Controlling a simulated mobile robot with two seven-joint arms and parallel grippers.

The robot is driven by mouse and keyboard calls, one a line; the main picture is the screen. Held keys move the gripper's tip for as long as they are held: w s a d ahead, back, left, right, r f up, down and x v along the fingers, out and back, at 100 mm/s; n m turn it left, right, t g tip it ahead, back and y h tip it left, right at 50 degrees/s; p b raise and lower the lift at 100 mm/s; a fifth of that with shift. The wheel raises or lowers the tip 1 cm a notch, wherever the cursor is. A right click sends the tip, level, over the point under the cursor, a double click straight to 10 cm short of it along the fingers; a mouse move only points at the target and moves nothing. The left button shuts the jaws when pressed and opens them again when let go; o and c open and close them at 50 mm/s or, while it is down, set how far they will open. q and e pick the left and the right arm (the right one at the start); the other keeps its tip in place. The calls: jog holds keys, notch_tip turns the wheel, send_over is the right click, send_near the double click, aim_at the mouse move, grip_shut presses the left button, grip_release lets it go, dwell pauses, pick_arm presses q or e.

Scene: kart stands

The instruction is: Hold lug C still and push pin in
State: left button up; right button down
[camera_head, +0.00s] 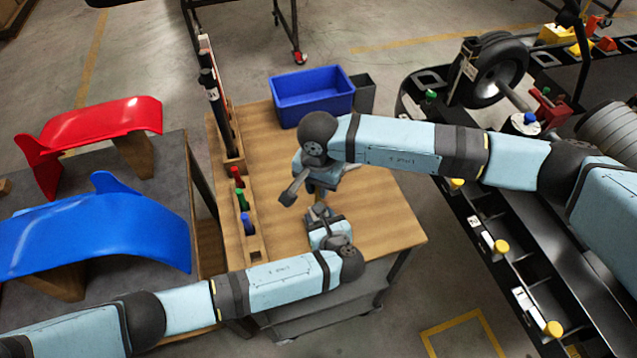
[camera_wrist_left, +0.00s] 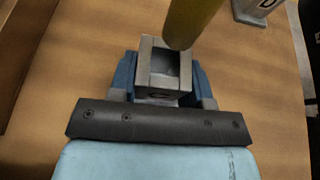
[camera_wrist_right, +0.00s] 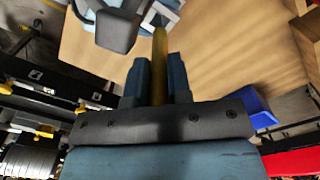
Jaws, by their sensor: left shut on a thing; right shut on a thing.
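My left gripper (camera_wrist_left: 165,85) is shut on a grey lug with a square hole (camera_wrist_left: 146,68), close to the tabletop; no letter on it is readable. A yellow pin (camera_wrist_left: 195,15) comes down from above in the left wrist view. Its lower end overlaps the hole's upper right rim; I cannot tell whether it has entered. My right gripper (camera_wrist_right: 160,85) is shut on this pin, which also shows in the right wrist view (camera_wrist_right: 160,60). In the head view the right gripper (camera_head: 320,192) is just above the left one (camera_head: 321,217), and the pin is mostly hidden.
A wooden rack (camera_head: 232,222) with coloured pieces runs along the wooden table's (camera_head: 385,215) left side. A blue bin (camera_head: 312,92) stands at the back. The kart frame (camera_head: 480,215) is at right.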

jog(key=shift+f, duration=3.5)
jog(key=c, duration=1)
grip_release()
notch_tip(320, 180, up, 12)
jog(key=shift+f, duration=0.1)
pick_arm(q)
jog(key=o, duration=1.2)
